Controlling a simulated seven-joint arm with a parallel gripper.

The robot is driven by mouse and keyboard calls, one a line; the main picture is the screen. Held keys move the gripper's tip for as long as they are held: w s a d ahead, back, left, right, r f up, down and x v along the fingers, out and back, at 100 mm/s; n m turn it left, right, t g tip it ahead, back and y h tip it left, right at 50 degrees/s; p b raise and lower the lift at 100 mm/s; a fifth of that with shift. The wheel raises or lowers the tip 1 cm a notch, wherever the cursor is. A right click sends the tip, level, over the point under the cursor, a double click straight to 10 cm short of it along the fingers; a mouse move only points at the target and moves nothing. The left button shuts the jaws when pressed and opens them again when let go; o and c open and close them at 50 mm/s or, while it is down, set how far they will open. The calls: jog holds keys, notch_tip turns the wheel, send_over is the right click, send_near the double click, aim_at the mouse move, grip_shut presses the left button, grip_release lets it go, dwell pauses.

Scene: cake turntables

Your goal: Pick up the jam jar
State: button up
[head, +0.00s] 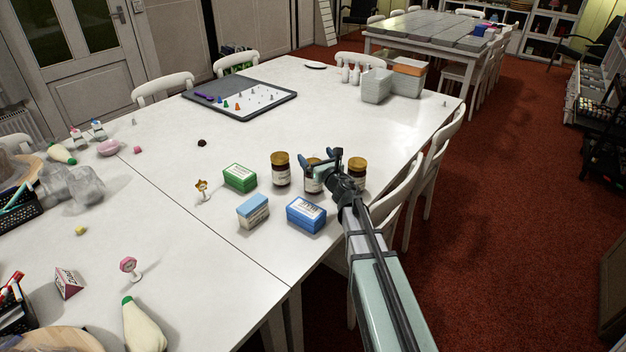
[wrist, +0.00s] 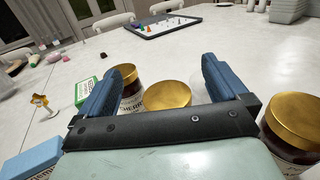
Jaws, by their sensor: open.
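The left jar's label partly reads "CHERRY" in the wrist view (wrist: 130,103); I cannot tell which jar is the jam. My gripper (head: 321,161) is open and empty at the middle jar, hiding part of it. In the wrist view, the middle jar's lid (wrist: 168,95) shows between my two blue fingers (wrist: 163,70), its body mostly hidden by the gripper. The right jar (wrist: 293,125) stands outside the right finger.
A green box (head: 240,178), a light blue box (head: 253,211) and a blue box (head: 306,215) stand left and in front of the jars. A small flower figure (head: 202,189) is further left. A game board (head: 240,99) lies behind. White chairs line the right edge.

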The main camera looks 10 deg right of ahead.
aim_at(311, 160)
jog(key=shift+f, duration=2.4)
jog(key=x, duration=0.5)
jog(key=shift+w, duration=0.1)
jog(key=shift+c, duration=0.5)
grip_shut()
jog(key=shift+r, duration=0.1)
